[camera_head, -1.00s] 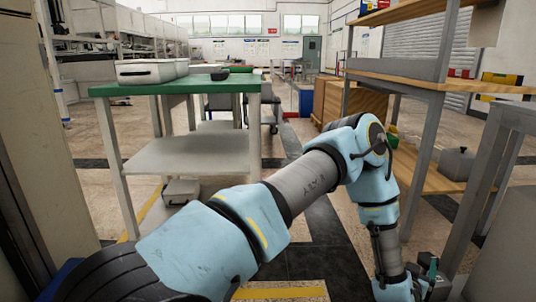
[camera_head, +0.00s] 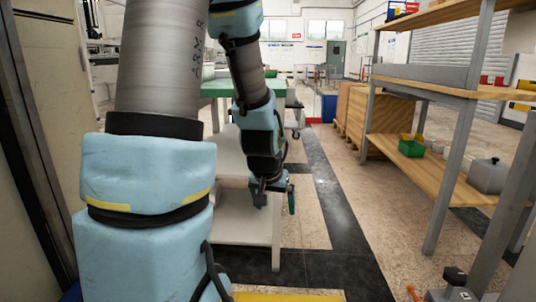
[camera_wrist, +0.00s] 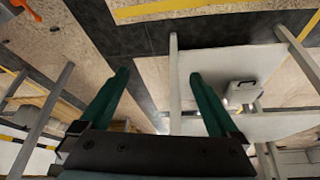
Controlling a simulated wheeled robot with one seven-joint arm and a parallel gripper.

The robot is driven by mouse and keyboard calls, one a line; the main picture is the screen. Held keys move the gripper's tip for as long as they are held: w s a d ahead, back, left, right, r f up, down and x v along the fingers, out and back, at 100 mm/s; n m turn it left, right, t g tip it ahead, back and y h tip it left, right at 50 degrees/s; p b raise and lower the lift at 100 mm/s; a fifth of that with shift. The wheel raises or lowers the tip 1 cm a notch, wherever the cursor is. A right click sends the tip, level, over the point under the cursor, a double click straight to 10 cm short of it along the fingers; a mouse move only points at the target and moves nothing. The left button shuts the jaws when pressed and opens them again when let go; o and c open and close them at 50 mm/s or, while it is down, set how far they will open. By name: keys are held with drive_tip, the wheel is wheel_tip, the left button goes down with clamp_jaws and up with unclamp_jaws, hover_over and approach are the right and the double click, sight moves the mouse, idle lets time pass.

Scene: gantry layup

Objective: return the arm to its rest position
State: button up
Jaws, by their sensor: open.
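My arm rises close in front of the head camera and bends over, with the forearm hanging down. My gripper (camera_head: 275,200) points down at the end of it, in front of the white lower shelf (camera_head: 236,218) of the green-topped table (camera_head: 216,90). In the wrist view my gripper (camera_wrist: 158,78) has its two dark green fingers spread wide apart, with nothing between them. My arm hides much of the table.
A wooden shelf unit (camera_head: 433,178) with grey posts stands at right, bearing a green bin (camera_head: 411,148) and a grey canister (camera_head: 488,176). An orange object (camera_head: 413,292) lies low at the bottom right. The floor aisle (camera_head: 335,195) between table and shelves is clear.

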drive_tip(key=s+a+r+n+g+y, duration=0.1)
drive_tip(key=s+a+r+n+g, duration=0.15)
drive_tip(key=s+a, duration=0.7)
drive_tip(key=w+d+p+v, duration=0.1)
drive_tip(key=w+p+v, duration=0.2)
drive_tip(key=p+v, duration=1.5)
drive_tip(key=w+d+r+p+v, duration=0.1)
drive_tip(key=w+p+v, duration=0.3)
drive_tip(key=p+v, duration=1.4)
drive_tip(key=shift+w+d+r+g+p, duration=0.2)
drive_tip(key=shift+d+r+g+p, duration=0.25)
drive_tip(key=shift+p, duration=0.6)
